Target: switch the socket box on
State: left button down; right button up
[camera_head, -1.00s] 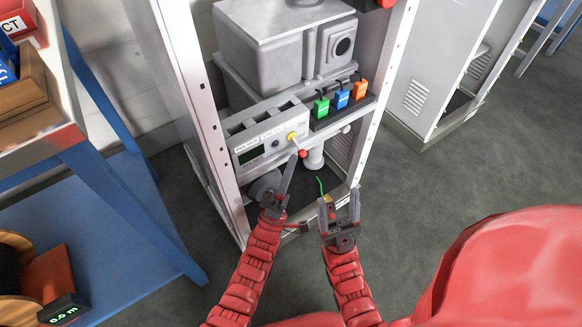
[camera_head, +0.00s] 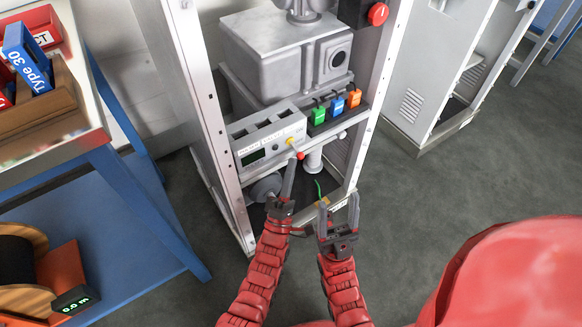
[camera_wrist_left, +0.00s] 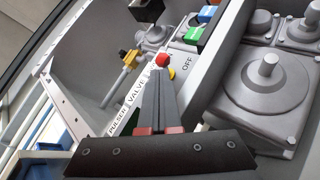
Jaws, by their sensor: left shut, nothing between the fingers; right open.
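In the left wrist view the red ball (camera_wrist_left: 162,60) lies beside ON and OFF lettering (camera_wrist_left: 187,65). A black socket strip (camera_head: 330,122) with green, blue and orange plugs is to the right. My left gripper (camera_head: 290,163) is shut and empty, its tips close to the red ball; I cannot tell whether they touch. My right gripper (camera_head: 338,208) is open and empty, lower right.
The rack's metal posts (camera_head: 210,110) flank the box. A blue table (camera_head: 130,190) with boxes on top stands left. A red button (camera_head: 378,13) is on the upper right post. A green wire (camera_head: 318,188) hangs below the strip.

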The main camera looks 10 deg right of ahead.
pick_arm(q)
jog(key=n+y+p, duration=0.1)
jog(key=r+n+y+p, duration=0.1)
jog(key=n+y+p, duration=0.1)
jog(key=r+n+y+p, duration=0.1)
jog(key=n+y, duration=0.1)
jog(key=shift+s+d+g, duration=0.2)
jog(key=shift+s+g, duration=0.1)
jog(key=shift+s, duration=0.1)
jog(key=shift+f, duration=0.1)
